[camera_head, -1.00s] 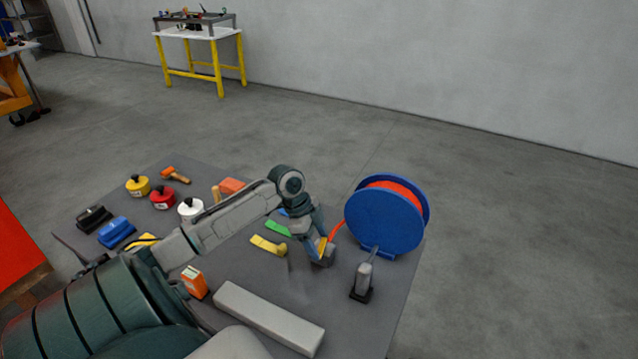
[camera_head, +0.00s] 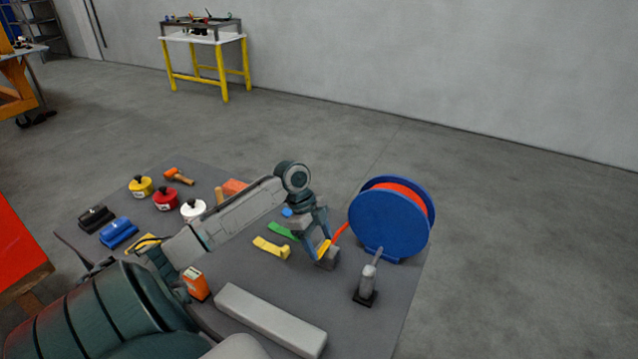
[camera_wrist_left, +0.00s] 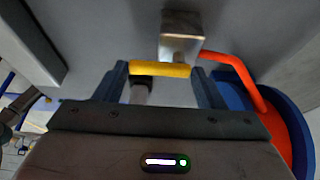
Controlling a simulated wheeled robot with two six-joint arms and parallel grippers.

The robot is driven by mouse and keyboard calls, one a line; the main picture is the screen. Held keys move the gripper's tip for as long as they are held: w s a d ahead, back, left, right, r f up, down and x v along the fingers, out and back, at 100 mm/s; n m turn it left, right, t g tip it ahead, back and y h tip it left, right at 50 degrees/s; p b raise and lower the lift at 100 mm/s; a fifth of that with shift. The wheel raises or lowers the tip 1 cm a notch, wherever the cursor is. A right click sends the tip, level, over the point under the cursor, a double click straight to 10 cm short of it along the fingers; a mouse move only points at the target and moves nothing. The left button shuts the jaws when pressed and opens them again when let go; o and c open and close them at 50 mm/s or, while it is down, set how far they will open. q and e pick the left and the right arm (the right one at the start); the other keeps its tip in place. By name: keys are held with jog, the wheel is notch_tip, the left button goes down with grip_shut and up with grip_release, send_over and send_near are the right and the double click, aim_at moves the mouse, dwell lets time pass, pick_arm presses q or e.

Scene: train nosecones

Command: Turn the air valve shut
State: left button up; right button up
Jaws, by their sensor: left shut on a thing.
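The air valve is a small grey block (camera_head: 327,258) with a yellow handle (camera_head: 323,249), standing on the grey table left of a blue hose reel. In the left wrist view, the yellow handle (camera_wrist_left: 160,69) spans the gap between my blue fingers, and the grey valve block (camera_wrist_left: 181,38) lies just beyond it. My left gripper (camera_head: 319,246) is shut on the yellow handle; it also shows in the left wrist view (camera_wrist_left: 160,78). A red hose (camera_wrist_left: 235,67) runs from the valve to the reel. My right gripper is out of view.
The blue reel (camera_head: 388,226) with red hose stands close right of the valve. A grey upright tool (camera_head: 367,283) stands in front of the reel. A long grey bar (camera_head: 269,318), an orange box (camera_head: 195,284) and yellow and green pieces (camera_head: 271,247) lie nearby.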

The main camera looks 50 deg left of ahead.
pick_arm(q)
jog(key=o, duration=1)
jog(key=shift+a+r+b, duration=0.3)
jog(key=shift+r, duration=0.3)
jog(key=b+v, duration=0.2)
jog(key=v, duration=0.7)
jog(key=shift+s+r+b, duration=0.15)
jog(key=shift+r+b, duration=0.1)
jog(key=shift+b, duration=0.05)
